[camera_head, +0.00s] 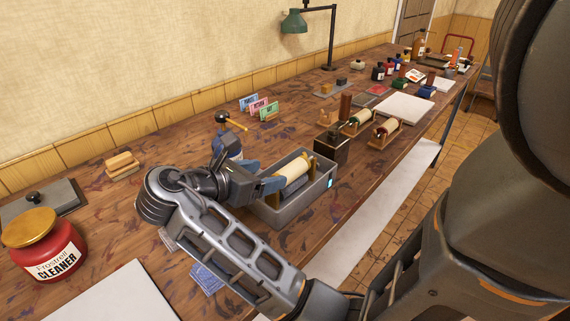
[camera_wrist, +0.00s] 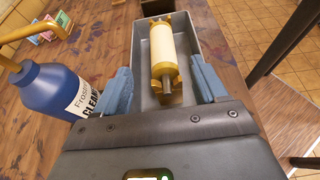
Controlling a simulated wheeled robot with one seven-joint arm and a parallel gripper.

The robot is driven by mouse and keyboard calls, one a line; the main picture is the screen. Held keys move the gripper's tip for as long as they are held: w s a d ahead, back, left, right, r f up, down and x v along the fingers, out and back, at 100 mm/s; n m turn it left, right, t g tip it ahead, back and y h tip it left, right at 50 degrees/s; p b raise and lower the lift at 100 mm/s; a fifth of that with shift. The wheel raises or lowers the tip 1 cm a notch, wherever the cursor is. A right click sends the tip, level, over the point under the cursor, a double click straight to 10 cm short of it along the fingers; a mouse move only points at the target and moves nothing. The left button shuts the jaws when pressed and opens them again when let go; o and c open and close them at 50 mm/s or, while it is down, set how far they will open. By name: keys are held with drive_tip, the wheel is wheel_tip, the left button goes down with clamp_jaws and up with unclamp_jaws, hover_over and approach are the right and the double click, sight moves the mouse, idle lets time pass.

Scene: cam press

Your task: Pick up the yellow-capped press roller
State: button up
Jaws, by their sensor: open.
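The yellow-capped press roller (camera_head: 293,170) is a cream cylinder with yellow ends, lying in a grey open tray (camera_head: 294,207) on the bench. In the wrist view the roller (camera_wrist: 162,48) points lengthwise away from me, with its near shaft end toward my palm. My gripper (camera_wrist: 163,82) is open, its blue fingers on either side of the roller's near end, with a gap on each side. In the head view my gripper (camera_head: 262,180) is at the tray's left end, and my arm hides part of the tray.
A blue cleaner bottle (camera_wrist: 45,90) stands close left of the tray. Two other rollers on stands (camera_head: 386,132) and a dark box (camera_head: 331,149) stand beyond it. A red cleaner jar (camera_head: 45,245) is at the near left. The bench's front edge runs along the right.

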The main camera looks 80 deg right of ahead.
sight(285, 170)
drive_tip(key=shift+x, duration=3.9)
drive_tip(key=shift+s, duration=0.1)
drive_tip(key=shift+c, duration=0.2)
drive_tip(key=shift+r, duration=0.15)
clamp_jaws()
